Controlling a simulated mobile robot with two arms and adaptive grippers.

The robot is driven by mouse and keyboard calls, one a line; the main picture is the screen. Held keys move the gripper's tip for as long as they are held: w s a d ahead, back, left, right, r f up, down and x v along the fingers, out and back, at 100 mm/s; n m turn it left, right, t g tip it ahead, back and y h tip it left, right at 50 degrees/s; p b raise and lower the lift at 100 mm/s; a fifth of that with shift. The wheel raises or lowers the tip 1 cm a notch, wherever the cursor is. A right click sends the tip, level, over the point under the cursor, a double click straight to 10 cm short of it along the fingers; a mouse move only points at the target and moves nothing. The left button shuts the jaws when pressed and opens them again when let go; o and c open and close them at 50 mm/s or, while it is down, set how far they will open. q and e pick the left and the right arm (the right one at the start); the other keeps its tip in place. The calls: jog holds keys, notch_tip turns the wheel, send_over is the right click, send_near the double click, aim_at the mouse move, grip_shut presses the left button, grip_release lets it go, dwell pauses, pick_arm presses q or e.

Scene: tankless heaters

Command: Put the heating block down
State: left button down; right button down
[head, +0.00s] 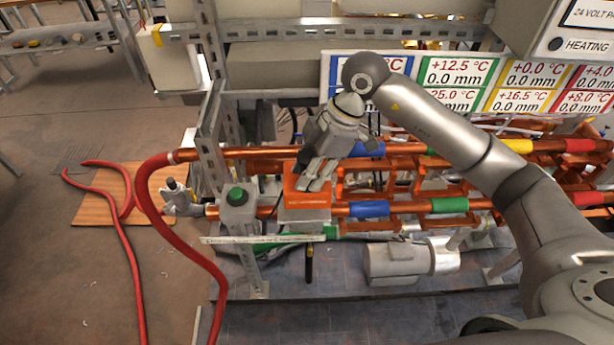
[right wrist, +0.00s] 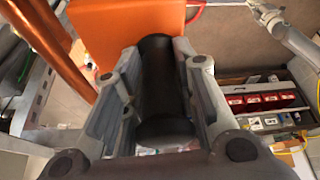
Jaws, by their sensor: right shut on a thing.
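The heating block is an orange block (head: 307,203) in the middle of the head view, in front of the copper pipes. In the right wrist view the orange block (right wrist: 125,30) fills the top, with a black cylindrical handle (right wrist: 165,90) in front of it. My right gripper (head: 318,180) points down at the block in the head view. In the right wrist view its fingers (right wrist: 160,85) are shut on the black handle. The fingers hide part of the block. I cannot tell whether its underside touches the grey box below it.
Copper pipes with coloured bands (head: 368,209) run to the right. A post with a green button (head: 237,196) stands left of the block, near a red hose (head: 148,205). A grey cylinder (head: 397,262) lies lower right. Floor at left has a wooden board (head: 100,207).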

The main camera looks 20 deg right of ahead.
jog(key=shift+w+a+f, duration=0.1)
jog(key=shift+w+f, duration=0.3)
jog(key=shift+f, duration=0.05)
notch_tip(320, 180, down, 2)
jog(key=shift+p, duration=0.95)
jog(key=shift+w+f, duration=0.1)
jog(key=shift+f, duration=0.5)
jog(key=shift+f, duration=0.2)
jog(key=c, duration=1.2)
grip_release()
jog(key=shift+o, duration=0.2)
jog(key=shift+r, duration=0.1)
